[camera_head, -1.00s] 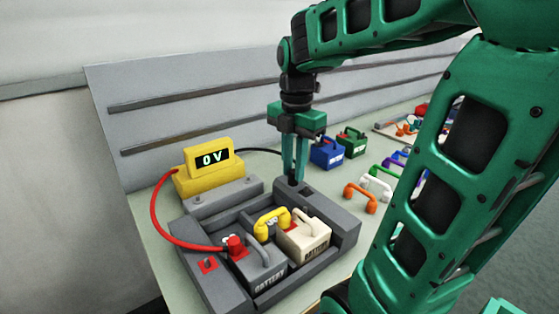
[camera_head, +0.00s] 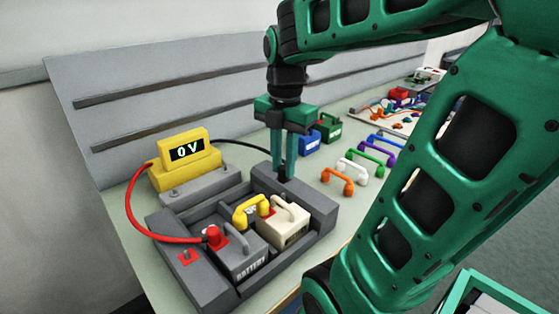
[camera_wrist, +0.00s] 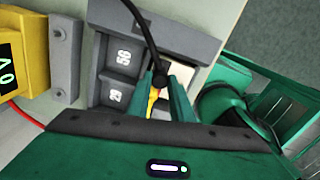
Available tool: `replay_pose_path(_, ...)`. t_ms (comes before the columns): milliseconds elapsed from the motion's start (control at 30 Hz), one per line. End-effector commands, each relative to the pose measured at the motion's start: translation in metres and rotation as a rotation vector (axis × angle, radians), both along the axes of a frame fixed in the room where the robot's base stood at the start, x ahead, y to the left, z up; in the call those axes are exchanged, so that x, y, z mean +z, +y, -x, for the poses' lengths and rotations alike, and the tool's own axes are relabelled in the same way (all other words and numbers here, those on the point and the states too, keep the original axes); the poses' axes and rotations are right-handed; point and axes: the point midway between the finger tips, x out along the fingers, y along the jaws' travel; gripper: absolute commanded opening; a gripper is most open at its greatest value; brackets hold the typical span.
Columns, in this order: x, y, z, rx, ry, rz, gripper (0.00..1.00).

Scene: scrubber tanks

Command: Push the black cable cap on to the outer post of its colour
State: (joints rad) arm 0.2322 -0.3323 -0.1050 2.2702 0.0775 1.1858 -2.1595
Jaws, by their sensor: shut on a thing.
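My gripper (camera_head: 284,176) is shut on the black cable cap (camera_wrist: 160,80), with the black cable (camera_wrist: 143,30) rising from it. In the head view the cap hangs between the fingertips by the tray's back right wall; whether it touches anything I cannot tell. The cream battery (camera_head: 283,226) stands in the grey tray (camera_head: 322,203), below and in front of the gripper. Its outer post is not clear to see. The grey battery (camera_head: 240,258) stands to its left, with the red cap (camera_head: 213,236) on its red post. A yellow link (camera_head: 250,209) joins the two batteries.
The yellow meter (camera_head: 185,155) reads 0 V, left of the tray. Orange (camera_head: 337,180), white (camera_head: 361,168) and purple (camera_head: 377,153) links lie on the bench to the right. Blue (camera_head: 309,144) and green (camera_head: 329,132) batteries stand behind. Some tray compartments are empty.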

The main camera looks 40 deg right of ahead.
Motion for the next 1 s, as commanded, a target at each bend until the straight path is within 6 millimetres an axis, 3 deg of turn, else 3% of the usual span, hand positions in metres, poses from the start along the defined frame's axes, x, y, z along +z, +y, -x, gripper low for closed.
replay_pose_path(533,-0.037,0.0,0.001,0.001,0.002,-0.002,0.0)
replay_pose_path(1000,-0.041,0.0,0.0,0.0,0.001,-0.001,0.0)
